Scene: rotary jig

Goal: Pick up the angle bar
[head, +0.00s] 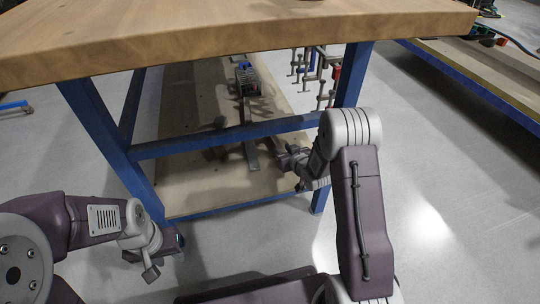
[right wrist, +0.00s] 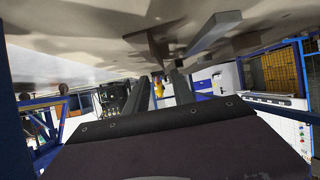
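The angle bar (head: 249,148) looks like a long, narrow grey bar lying lengthwise on the wooden lower shelf of the workbench; a blue crossbar hides part of it. In the right wrist view, which is upside down, a grey bar (right wrist: 213,34) lies against the shelf near the top. My right gripper (head: 284,160) is low over the shelf, just right of the bar's near end and apart from it. Its two dark fingers (right wrist: 161,88) stand apart with nothing between them. My left gripper (head: 141,265) is outside the bench at lower left, fingers apart and empty.
The workbench top (head: 230,35) overhangs the shelf (head: 200,180). A blue crossbar (head: 225,135) and blue legs frame the opening. A device (head: 246,78) sits farther back on the shelf, and several clamp-like parts (head: 312,70) stand at its right.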

